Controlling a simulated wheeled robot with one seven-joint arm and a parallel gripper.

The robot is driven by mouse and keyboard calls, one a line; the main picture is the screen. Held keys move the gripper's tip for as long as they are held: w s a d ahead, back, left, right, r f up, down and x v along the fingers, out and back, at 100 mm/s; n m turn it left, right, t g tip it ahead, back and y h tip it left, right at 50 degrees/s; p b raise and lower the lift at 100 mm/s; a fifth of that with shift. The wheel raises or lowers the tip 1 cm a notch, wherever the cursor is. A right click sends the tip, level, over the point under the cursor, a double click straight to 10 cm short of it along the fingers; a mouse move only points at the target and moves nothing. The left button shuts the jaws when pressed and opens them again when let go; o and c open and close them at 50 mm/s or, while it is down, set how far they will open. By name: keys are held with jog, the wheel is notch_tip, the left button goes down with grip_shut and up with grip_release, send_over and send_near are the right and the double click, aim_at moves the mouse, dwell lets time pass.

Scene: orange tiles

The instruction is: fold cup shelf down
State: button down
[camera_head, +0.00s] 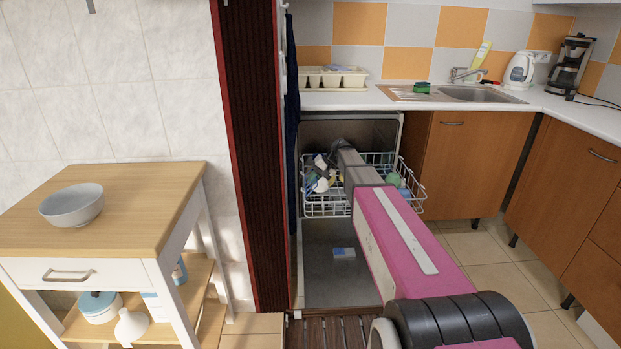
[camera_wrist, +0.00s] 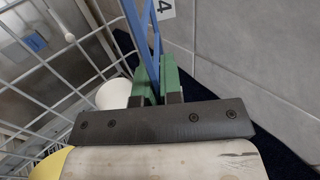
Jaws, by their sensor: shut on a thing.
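In the wrist view, my gripper (camera_wrist: 158,78) has its green fingers shut on a thin blue strip. The strip looks like the cup shelf (camera_wrist: 139,24) seen nearly edge-on, and it stands up from between the fingers beside the white wire rack (camera_wrist: 62,52). In the head view, my arm reaches over the pulled-out dishwasher rack (camera_head: 325,208). The gripper itself is hidden there behind my arm, and I cannot make out the shelf's full tilt.
Dishes (camera_head: 320,178) lie in the rack, and a white round item (camera_wrist: 113,94) is close left of my fingers. The dishwasher door (camera_head: 343,280) is open below. A wooden cart (camera_head: 130,195) stands left.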

jog(key=y, duration=0.1)
jog(key=d+f+y, duration=0.1)
jog(key=y, duration=0.1)
jog(key=shift+d+f+y, duration=0.1)
jog(key=shift+f+y, duration=0.05)
jog(key=shift+y, duration=0.15)
jog(key=shift+d+f+y, duration=0.1)
jog(key=shift+f+y, duration=0.15)
jog(key=shift+y, duration=0.45)
jog(key=shift+d+f+y, duration=0.1)
jog(key=shift+f+y, duration=0.15)
jog(key=shift+y, duration=0.45)
jog(key=c, duration=1.3)
grip_release()
jog(key=v, duration=1)
jog(key=shift+d, duration=0.4)
